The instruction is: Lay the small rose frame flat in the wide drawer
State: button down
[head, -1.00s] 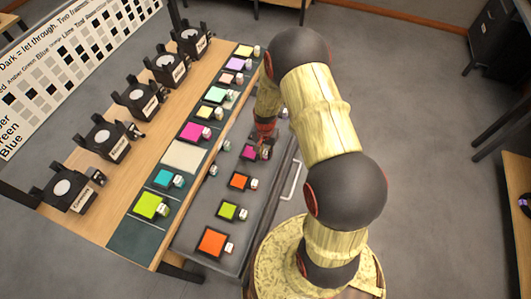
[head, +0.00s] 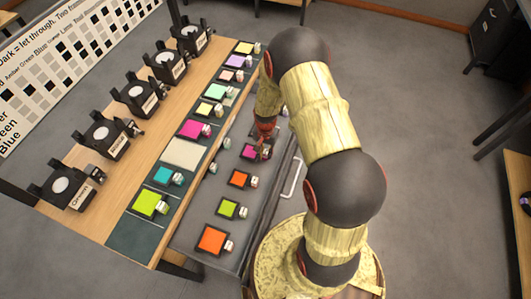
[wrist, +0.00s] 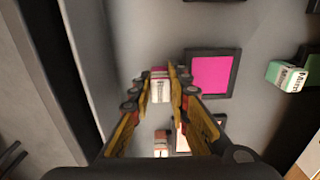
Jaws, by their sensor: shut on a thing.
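The small rose frame (head: 249,151) is a bright pink square with a dark border, low in the wide drawer (head: 208,259). In the wrist view the frame (wrist: 211,73) appears level with the drawer floor; whether it touches it I cannot tell. My gripper (head: 262,150) reaches down into the drawer at the frame's right side. In the wrist view my gripper (wrist: 161,80) is shut on the white and pink block handle (wrist: 159,88) beside the frame. The fingers partly hide the handle.
Orange (head: 212,240) and lime (head: 228,210) frames lie nearer in the drawer, with another orange frame (head: 239,179) close by. A mint block (wrist: 287,75) is right of the rose frame. A larger pink frame (head: 190,129) lies on the wooden table (head: 128,190).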

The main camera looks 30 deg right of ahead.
jog(key=shift+f, duration=0.45)
jog(key=c, duration=1.6)
grip_release()
notch_tip(320, 180, up, 19)
jog(key=p, duration=0.5)
